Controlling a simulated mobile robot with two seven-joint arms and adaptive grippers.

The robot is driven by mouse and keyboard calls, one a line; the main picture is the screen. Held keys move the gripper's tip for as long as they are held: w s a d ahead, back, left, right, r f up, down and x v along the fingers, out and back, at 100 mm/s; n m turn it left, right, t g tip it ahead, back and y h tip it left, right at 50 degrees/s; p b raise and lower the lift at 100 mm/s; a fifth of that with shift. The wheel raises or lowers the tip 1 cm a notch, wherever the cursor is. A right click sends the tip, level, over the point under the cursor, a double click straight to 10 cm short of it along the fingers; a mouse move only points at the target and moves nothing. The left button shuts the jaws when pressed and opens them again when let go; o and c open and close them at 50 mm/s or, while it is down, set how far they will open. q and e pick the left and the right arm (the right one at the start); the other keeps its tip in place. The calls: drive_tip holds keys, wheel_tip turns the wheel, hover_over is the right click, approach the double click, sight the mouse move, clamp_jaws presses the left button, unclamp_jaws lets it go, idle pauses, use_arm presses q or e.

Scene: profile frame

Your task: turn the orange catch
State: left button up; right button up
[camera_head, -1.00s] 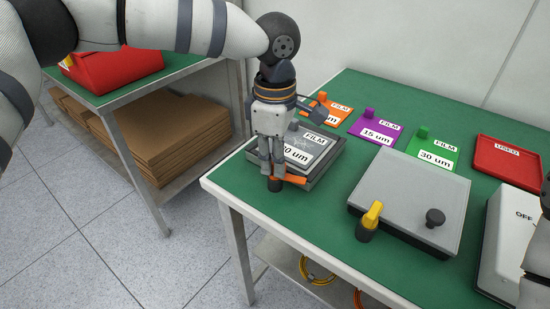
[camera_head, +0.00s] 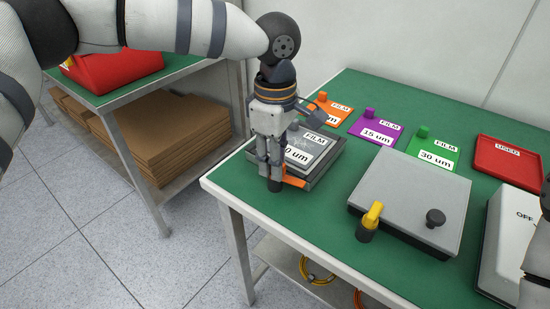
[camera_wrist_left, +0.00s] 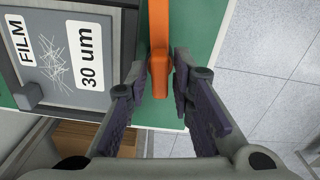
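The orange catch (camera_head: 293,182) sits at the front corner of the dark grey frame (camera_head: 326,172), which holds a scratched grey plate labelled FILM 30 um (camera_head: 304,151). In the left wrist view the catch (camera_wrist_left: 159,60) runs up between the fingertips. My left gripper (camera_head: 268,178) points down over the catch.
Orange (camera_head: 335,110), purple (camera_head: 374,130) and green (camera_head: 432,150) film plates lie behind. The table's left edge is close.

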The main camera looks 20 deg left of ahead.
use_arm(q)
wheel_tip(320, 180, up, 12)
idle(0.6)
